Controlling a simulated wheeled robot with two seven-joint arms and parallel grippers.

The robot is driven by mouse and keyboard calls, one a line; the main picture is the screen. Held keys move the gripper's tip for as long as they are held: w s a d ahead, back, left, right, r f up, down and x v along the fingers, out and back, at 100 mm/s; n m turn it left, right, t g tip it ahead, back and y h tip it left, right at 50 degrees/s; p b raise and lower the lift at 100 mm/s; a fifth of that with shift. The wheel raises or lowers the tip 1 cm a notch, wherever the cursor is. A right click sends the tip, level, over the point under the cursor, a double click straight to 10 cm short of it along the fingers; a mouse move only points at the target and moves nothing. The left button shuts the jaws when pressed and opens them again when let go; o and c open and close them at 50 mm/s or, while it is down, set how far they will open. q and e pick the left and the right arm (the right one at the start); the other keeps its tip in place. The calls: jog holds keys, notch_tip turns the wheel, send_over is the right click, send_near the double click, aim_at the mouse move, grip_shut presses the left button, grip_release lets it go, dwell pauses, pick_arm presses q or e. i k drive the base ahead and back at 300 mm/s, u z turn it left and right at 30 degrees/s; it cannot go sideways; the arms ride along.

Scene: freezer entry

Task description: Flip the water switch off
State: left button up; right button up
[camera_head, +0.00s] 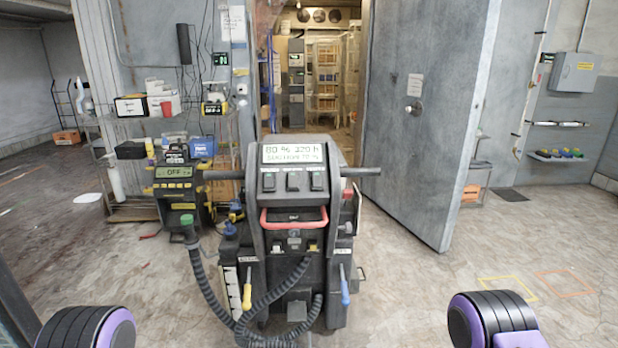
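A dark grey floor machine (262,240) stands upright ahead of me in the middle. Its lit display (292,153) shows lines of text, the top one reading about "80 % 220 h". Below the display sits a row of three dark switches (293,181). Their labels are too small to read, so I cannot tell which is the water switch or its position. Lower down are a red handle bar (294,224), a yellow-gripped lever (247,293) at left and a blue-gripped lever (345,290) at right. Neither gripper shows; only purple and black parts of my arms appear at the bottom corners.
A black unit with an "OFF" display (174,171) stands left of the machine, with a ribbed hose nearby. A loaded shelf (122,208) is behind it. A large grey door (420,120) stands open behind the machine at right. The floor in front is clear.

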aim_at(317, 175)
jog(key=k, duration=0.65)
jog(key=u, duration=0.65)
jog(key=i, duration=1.1)
jog(key=z, duration=0.2)
